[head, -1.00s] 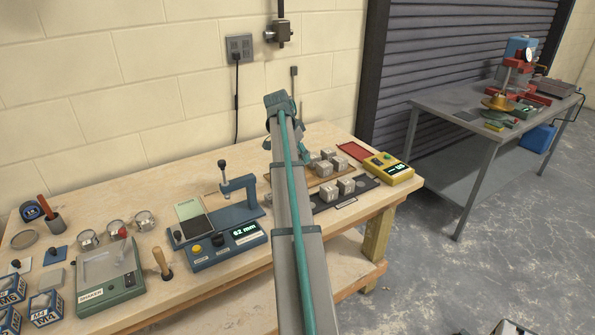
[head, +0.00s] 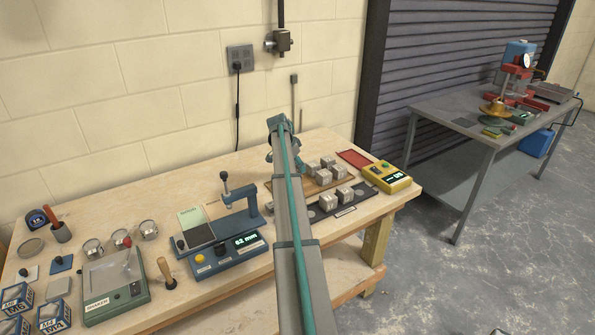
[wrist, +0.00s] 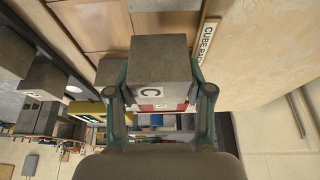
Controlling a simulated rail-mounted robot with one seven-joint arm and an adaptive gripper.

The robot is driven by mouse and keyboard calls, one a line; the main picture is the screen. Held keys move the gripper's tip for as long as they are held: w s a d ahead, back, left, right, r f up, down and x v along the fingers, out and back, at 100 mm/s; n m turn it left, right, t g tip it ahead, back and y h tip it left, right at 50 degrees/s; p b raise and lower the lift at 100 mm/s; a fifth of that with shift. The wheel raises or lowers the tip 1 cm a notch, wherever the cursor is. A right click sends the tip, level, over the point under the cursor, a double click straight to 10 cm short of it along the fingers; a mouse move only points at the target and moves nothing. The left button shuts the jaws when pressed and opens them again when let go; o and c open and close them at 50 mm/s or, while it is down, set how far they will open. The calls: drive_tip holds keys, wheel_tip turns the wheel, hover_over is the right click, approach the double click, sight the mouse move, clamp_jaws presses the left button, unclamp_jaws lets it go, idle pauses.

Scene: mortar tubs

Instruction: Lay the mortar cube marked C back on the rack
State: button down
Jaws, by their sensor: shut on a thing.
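The grey mortar cube marked C (wrist: 158,65) is between the jaws of my gripper (wrist: 158,90) in the wrist view, its letter label facing the camera. My gripper is shut on it. The wooden rack (wrist: 95,25) is beyond the cube, with a "CUBE RACK" label strip (wrist: 207,40) along its edge. I cannot tell whether the held cube touches the rack.
A dark tray (head: 315,215) with several cubes lies in front of the rack. A yellow meter (head: 388,178) and a red tray (head: 354,159) are to the right. A blue gauge (head: 228,247) reading 62 mm stands left of my arm. The wall is close behind.

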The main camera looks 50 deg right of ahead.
sight(298, 171)
drive_tip(key=shift+w+d+f, duration=0.25)
drive_tip(key=shift+d, duration=0.05)
drive_tip(key=shift+f+p, duration=0.85)
drive_tip(key=shift+f, duration=0.75)
drive_tip(key=shift+f, duration=0.1)
drive_tip(key=shift+c, duration=2.2)
unclamp_jaws()
drive_tip(key=b+v, duration=0.3)
drive_tip(key=v, duration=0.9)
drive_tip(key=shift+a, duration=0.1)
